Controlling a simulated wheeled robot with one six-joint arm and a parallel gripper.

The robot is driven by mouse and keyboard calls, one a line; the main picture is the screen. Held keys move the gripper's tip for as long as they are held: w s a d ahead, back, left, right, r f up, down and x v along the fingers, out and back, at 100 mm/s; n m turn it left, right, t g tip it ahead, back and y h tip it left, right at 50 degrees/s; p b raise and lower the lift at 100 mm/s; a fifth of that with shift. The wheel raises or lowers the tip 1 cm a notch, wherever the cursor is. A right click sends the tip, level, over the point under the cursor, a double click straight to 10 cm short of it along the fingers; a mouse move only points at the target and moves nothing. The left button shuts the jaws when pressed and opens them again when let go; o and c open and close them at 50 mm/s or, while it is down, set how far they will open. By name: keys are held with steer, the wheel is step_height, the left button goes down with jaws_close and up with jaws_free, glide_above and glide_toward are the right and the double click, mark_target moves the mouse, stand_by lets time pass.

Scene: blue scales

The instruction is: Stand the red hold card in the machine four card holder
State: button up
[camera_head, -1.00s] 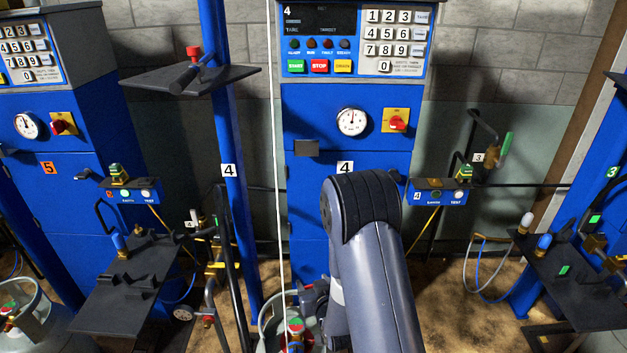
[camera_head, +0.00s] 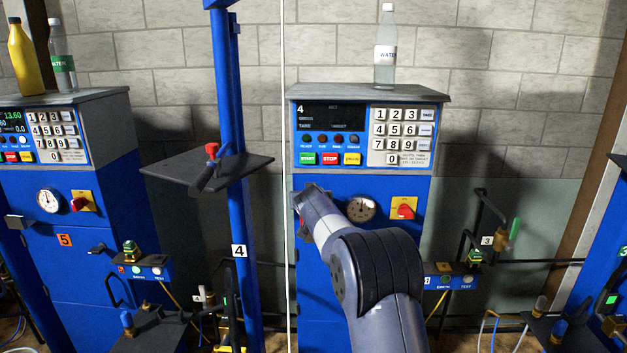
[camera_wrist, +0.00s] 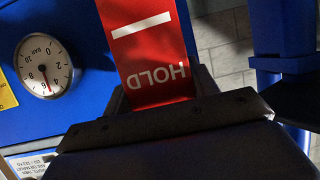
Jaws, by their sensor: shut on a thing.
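The red hold card (camera_wrist: 150,45) fills the upper middle of the wrist view, with a white bar and the word HOLD upside down. My gripper (camera_wrist: 162,98) is shut on the card's lower end, and the card stands out beyond the jaws. In the head view my gripper (camera_head: 304,215) is at the left front of the blue machine four (camera_head: 440,187), below its keypad panel. The card holder on machine four cannot be made out now; my arm covers that part of the front.
A pressure gauge (camera_head: 361,208) and a red-yellow switch (camera_head: 404,208) are right of my gripper. A blue post (camera_head: 236,100) with a dark shelf (camera_head: 170,170) stands to the left. A water bottle (camera_head: 386,50) stands on machine four's top.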

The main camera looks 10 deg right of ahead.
steer(key=d+r, duration=0.1)
steer(key=w+d+r+h, duration=0.1)
steer(key=r, duration=0.1)
steer(key=shift+m, duration=0.4)
step_height(320, 180, down, 6)
steer(key=b, duration=0.7)
steer(key=shift+f, duration=0.25)
stand_by(0.3)
steer(key=shift+f+b, duration=0.9)
steer(key=shift+b, duration=0.25)
stand_by(0.4)
steer(key=o, duration=1)
steer(key=shift+o, duration=0.2)
